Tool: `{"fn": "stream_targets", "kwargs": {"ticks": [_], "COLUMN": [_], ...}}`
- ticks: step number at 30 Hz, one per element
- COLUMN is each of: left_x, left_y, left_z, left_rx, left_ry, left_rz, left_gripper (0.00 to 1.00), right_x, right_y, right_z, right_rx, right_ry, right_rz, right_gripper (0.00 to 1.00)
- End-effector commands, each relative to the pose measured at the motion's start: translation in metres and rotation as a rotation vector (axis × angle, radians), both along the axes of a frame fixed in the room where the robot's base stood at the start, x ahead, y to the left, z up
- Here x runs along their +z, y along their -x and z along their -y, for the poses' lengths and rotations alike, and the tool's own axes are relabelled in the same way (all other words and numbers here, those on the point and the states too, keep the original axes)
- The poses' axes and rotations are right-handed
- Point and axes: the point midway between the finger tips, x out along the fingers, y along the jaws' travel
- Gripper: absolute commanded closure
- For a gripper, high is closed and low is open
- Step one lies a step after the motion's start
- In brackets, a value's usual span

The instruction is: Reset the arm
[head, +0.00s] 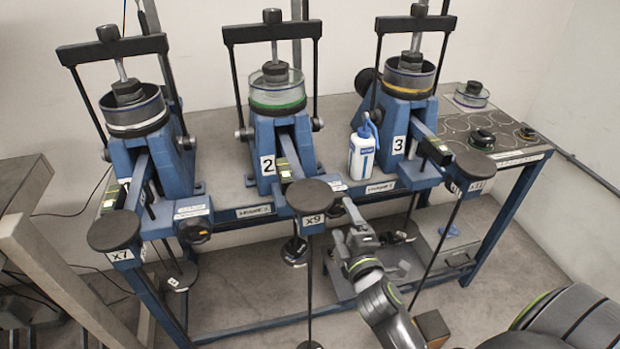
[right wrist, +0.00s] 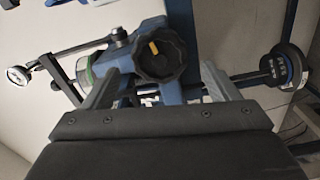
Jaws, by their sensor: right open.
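Three blue lever frames stand in a row on a bench in the head view: the left one (head: 178,165), the middle one marked 2 (head: 266,140) and the right one marked 3 (head: 392,113). Each has a lever arm slanting towards me; black discs at the front are marked X7 (head: 113,231) and X9 (head: 310,197). My right gripper (head: 360,228) is open in front of the bench, between frames 2 and 3. In the right wrist view a black knob (right wrist: 160,58) with an orange mark appears between the open fingers; contact cannot be told. My left gripper is out of view.
A white and blue bottle (head: 363,152) stands between frames 2 and 3. A plate with round recesses (head: 487,124) holds several black weights at the right. Rods hang below the front discs. A grey box (head: 447,240) sits on the lower shelf.

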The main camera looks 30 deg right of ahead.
Motion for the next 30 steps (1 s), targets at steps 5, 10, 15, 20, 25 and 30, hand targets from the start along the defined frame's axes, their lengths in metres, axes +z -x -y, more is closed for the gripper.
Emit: {"fn": "stream_targets", "kwargs": {"ticks": [5,10,15,20,25,30], "left_x": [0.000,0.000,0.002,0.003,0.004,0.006], "left_y": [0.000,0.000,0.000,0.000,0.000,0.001], "left_z": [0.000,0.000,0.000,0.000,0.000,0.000], "left_rx": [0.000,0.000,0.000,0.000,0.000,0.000], "left_ry": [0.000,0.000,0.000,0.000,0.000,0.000], "left_rz": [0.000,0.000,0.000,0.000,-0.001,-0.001], "left_gripper": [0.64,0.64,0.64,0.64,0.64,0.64], "right_x": [-0.001,-0.038,-0.132,-0.238,-0.339,-0.422], "right_y": [0.000,-0.002,0.008,0.043,0.108,0.197], "right_z": [0.000,0.002,0.005,0.006,0.006,0.003], "right_rx": [0.000,0.000,-0.021,-0.094,-0.229,-0.424], "right_ry": [-0.001,-0.068,-0.249,-0.469,-0.698,-0.906], "right_rz": [-0.002,-0.068,-0.232,-0.416,-0.599,-0.760], "right_gripper": [0.18,0.18,0.18,0.18,0.18,0.18]}}
